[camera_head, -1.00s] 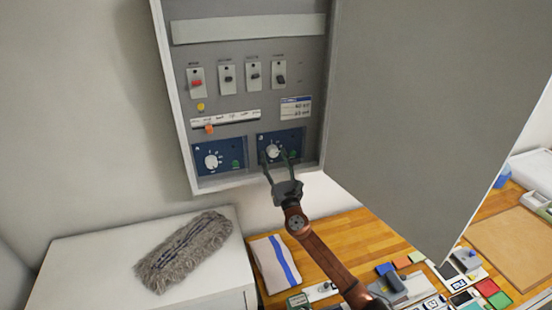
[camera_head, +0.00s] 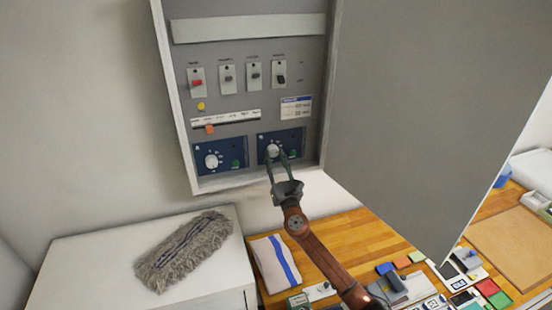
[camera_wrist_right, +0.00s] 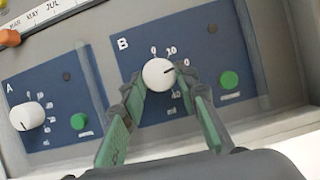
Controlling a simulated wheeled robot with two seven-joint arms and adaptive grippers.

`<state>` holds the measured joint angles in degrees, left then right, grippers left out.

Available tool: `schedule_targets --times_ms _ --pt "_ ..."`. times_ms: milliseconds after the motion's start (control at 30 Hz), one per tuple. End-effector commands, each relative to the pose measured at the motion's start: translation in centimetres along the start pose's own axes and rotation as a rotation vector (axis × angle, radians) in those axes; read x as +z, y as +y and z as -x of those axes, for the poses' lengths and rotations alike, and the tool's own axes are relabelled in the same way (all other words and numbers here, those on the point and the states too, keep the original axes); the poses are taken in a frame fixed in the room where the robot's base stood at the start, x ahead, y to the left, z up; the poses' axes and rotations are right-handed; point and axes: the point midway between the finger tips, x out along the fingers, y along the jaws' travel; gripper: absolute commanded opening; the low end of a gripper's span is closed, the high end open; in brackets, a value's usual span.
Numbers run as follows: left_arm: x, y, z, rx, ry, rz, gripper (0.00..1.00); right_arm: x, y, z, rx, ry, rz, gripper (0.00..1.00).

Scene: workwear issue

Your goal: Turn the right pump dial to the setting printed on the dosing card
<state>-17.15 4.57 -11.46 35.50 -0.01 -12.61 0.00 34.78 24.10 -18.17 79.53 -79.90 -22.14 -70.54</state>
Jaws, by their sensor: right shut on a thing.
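The right pump dial (camera_head: 272,151) is a white knob on the blue panel marked B; it also shows in the right wrist view (camera_wrist_right: 158,75). The left pump dial (camera_head: 212,161) sits on panel A, untouched. The dosing card (camera_head: 296,107) is white with a blue header above panel B; its print is too small to read. My left gripper is not in view.
The grey cabinet door (camera_head: 410,110) stands open to the right. Several switches (camera_head: 253,76) and an orange slider (camera_head: 209,129) are above the dials. A green button (camera_wrist_right: 229,79) sits close right of the gripper. A grey mop head (camera_head: 184,250) lies on the white surface below.

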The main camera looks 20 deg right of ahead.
Motion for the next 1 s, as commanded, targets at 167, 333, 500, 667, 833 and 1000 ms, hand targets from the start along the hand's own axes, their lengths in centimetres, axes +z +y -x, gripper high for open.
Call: schedule_targets --times_ms 167,333,500,667,833,1000 --pt "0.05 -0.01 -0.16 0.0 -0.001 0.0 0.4 -0.02 0.17 0.0 -0.04 -0.001 -0.095 0.04" --pt "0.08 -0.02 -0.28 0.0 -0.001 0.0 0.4 0.02 0.35 -0.01 -0.09 -0.001 -0.218 0.04" --pt "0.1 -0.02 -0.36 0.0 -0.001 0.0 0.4 0.08 0.5 -0.04 -0.142 -0.001 -0.344 0.04" --pt "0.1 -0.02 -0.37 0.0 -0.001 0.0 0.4 0.17 0.62 -0.09 -0.184 -0.001 -0.447 0.04" --pt "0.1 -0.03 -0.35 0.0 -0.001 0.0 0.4 0.21 0.7 -0.11 -0.218 -0.001 -0.529 0.04" --pt "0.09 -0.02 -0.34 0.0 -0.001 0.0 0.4 0.22 0.68 -0.12 -0.24 -0.001 -0.58 0.04"
